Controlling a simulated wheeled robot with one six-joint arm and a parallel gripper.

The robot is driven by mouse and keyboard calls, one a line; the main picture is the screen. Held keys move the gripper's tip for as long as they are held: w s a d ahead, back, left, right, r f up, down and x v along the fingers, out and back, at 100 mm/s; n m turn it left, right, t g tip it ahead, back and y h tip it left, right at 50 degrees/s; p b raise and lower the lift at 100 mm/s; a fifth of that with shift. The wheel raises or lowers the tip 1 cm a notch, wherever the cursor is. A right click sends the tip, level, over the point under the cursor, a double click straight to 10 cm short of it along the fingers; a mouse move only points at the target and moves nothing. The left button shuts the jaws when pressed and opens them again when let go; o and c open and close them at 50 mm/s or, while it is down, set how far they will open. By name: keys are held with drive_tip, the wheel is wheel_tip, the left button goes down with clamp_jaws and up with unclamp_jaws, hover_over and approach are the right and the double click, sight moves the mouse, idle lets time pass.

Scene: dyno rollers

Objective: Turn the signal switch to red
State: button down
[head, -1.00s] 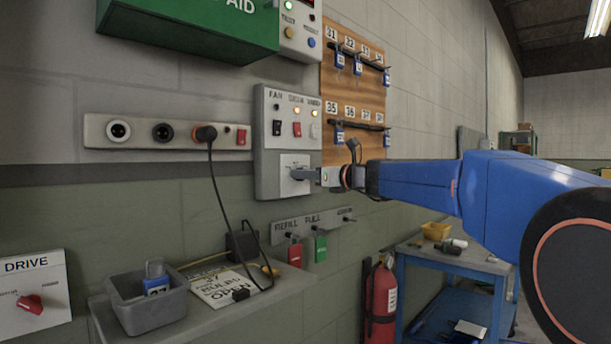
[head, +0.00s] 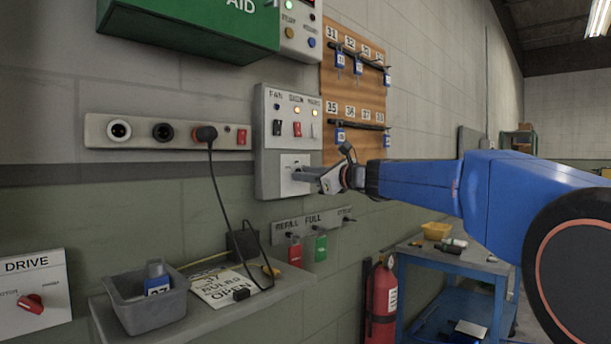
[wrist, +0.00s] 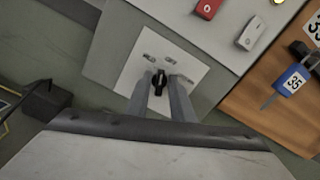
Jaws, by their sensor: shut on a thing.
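The signal switch is a small black rotary knob (wrist: 159,79) on a white plate (wrist: 190,68) with several small markings, seen in the wrist view. In the head view the white plate (head: 290,163) is on the lower part of the grey control panel (head: 270,170). My gripper (wrist: 163,86) has its two fingers on either side of the knob, shut on it. In the head view my gripper (head: 302,174) reaches the plate from the right and hides the knob. The plate's lettering is too small to read.
Above the plate, the panel has rocker switches (head: 297,129) and small lamps. A key board (head: 353,95) with blue tags hangs to the right. A socket strip (head: 180,132) is on the left. A shelf (head: 215,295) with a grey bin (head: 145,303) is below.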

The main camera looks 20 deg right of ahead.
drive_tip(key=n, duration=0.5)
drive_tip(key=shift+s+a+f+n, duration=0.1)
drive_tip(key=shift+n, duration=0.2)
idle(0.4)
drive_tip(key=c, duration=1.8)
unclamp_jaws()
drive_tip(key=shift+c, duration=0.2)
drive_tip(key=v, duration=1.7)
drive_tip(key=shift+s, duration=0.2)
